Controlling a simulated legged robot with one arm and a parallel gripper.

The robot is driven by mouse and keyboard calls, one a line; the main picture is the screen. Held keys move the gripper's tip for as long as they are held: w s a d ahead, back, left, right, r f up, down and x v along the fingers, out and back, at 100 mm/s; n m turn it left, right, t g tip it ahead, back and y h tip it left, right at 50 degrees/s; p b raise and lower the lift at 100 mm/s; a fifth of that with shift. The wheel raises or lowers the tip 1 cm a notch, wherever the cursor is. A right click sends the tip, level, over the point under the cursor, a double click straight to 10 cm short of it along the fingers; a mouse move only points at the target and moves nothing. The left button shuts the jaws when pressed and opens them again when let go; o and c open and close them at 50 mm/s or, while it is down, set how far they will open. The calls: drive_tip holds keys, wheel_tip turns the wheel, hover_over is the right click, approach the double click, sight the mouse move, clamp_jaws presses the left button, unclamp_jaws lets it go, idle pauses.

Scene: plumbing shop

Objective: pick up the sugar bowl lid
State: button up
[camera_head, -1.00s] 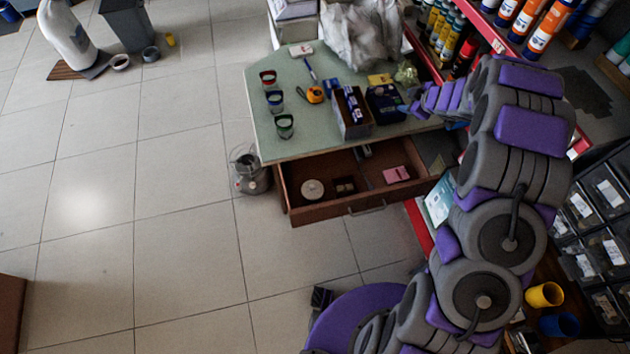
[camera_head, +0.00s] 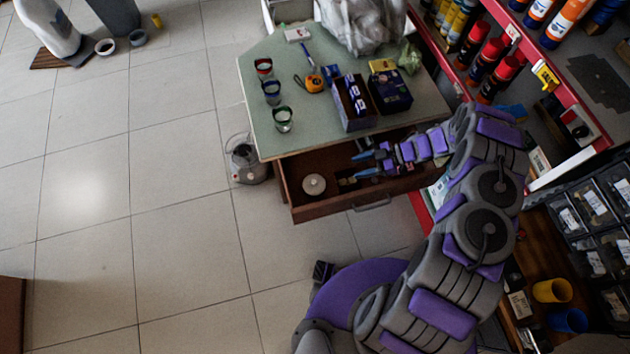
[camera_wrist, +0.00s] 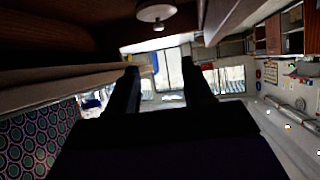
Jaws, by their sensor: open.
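The sugar bowl lid appears to be the round, pale disc (camera_head: 314,184) lying in the left part of the open drawer (camera_head: 330,208). In the wrist view the lid (camera_wrist: 156,11) shows at the top edge, with a small knob. My gripper (camera_head: 362,164) is over the drawer, to the right of the lid and apart from it, with its fingers pointing left. The fingers (camera_wrist: 160,70) are spread and empty in the wrist view. My arm and gripper hide the right part of the drawer.
The green tabletop (camera_head: 230,90) above the drawer holds several glasses, a tape measure (camera_head: 314,84), a box (camera_head: 355,103) and a dark blue package (camera_head: 390,91). A grey pot-like object (camera_head: 246,162) stands on the floor left of the drawer.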

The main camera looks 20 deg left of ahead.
drive_tip(key=b, duration=0.2)
approach(316, 181)
drive_tip(key=r+x, duration=0.1)
drive_tip(key=x, duration=0.5)
drive_tip(key=b+x, duration=0.1)
drive_tip(key=x, duration=0.1)
drive_tip(key=shift+f, duration=0.6)
drive_tip(key=shift+s+a+f, duration=0.15)
drive_tip(key=shift+a+f, duration=0.05)
drive_tip(key=shift+a, duration=0.35)
drive_tip(key=shift+c, duration=0.5)
drive_tip(key=shift+d, duration=0.1)
clamp_jaws()
